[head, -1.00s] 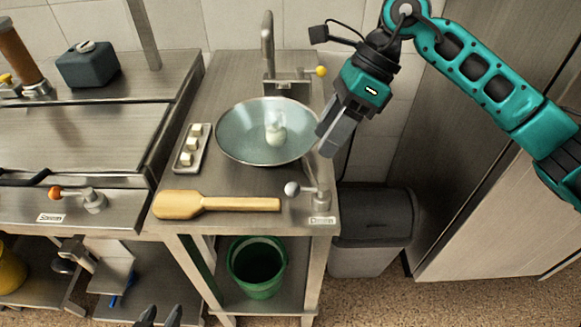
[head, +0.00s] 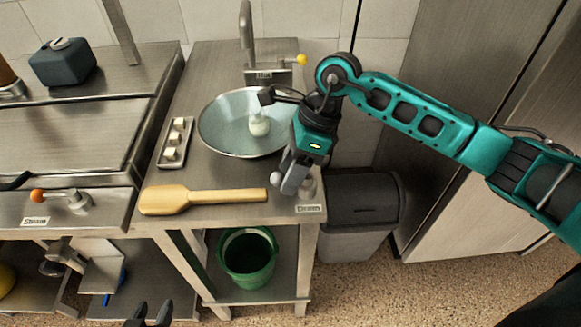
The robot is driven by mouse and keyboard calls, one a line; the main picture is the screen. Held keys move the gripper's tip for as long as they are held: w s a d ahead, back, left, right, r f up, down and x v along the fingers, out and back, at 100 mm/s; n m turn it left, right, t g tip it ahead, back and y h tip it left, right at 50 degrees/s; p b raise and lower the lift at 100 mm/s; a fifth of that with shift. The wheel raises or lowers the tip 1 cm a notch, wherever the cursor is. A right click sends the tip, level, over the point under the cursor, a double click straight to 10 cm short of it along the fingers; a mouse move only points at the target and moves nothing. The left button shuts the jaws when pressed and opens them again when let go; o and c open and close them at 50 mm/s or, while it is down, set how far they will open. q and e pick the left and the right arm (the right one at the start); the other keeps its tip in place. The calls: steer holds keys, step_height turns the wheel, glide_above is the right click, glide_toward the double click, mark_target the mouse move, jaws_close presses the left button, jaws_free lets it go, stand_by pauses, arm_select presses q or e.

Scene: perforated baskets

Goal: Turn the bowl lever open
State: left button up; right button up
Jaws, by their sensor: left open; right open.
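A shallow round bowl (head: 225,127) sits in the steel counter (head: 200,75). At the counter's front right corner is a lever with a pale ball knob (head: 305,179) and a small label that seems to read "Drain" (head: 310,209). A second lever with a yellow knob (head: 302,59) is by the faucet behind the bowl. My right gripper (head: 292,184) is open, pointing down at the front lever. Its fingers overlap the knob and hide much of the lever; I cannot tell whether they touch it. My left gripper (head: 149,316) is open at the bottom edge, low in front of the counter.
A wooden paddle (head: 205,198) lies along the counter's front. A small tray (head: 175,143) with white cubes is left of the bowl. An orange-knobbed lever (head: 60,196) is on the left unit. A green bucket (head: 246,258) stands below; a grey bin (head: 362,210) stands right.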

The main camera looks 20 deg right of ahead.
steer(key=shift+f, duration=0.1)
steer(key=shift+c, duration=0.4)
jaws_close()
